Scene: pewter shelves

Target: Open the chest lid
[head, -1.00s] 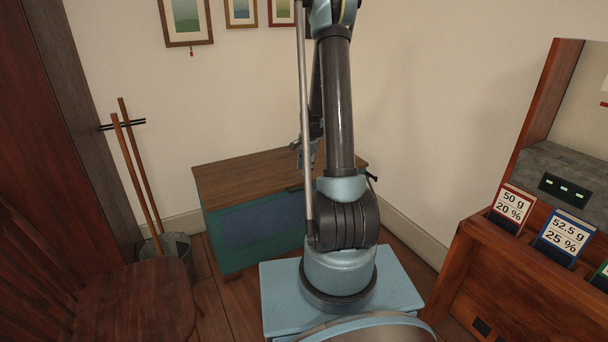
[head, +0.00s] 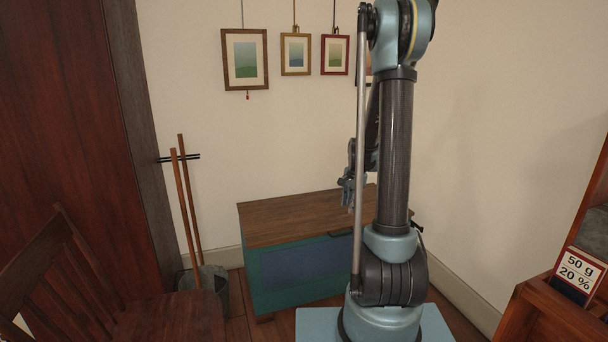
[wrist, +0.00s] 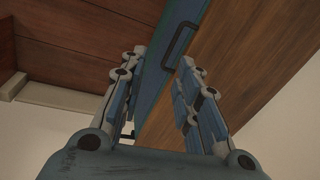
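The chest has a brown wooden lid (head: 285,216) and a teal body (head: 262,285), and stands against the back wall in the head view. The lid lies shut. A dark handle (head: 340,234) sits at the lid's front edge, partly behind my arm; in the wrist view the black handle (wrist: 180,45) shows just beyond my fingertips. My gripper (head: 347,196) hangs above the lid in the head view. In the wrist view my gripper (wrist: 162,60) is open and empty, its fingers spread on either side of the handle's direction, apart from it.
A wooden chair (head: 75,270) stands at the left, and a grey bucket (head: 213,284) with wooden poles is left of the chest. Framed pictures (head: 245,58) hang on the wall above. A wooden unit with a price-like card (head: 580,270) is at the right.

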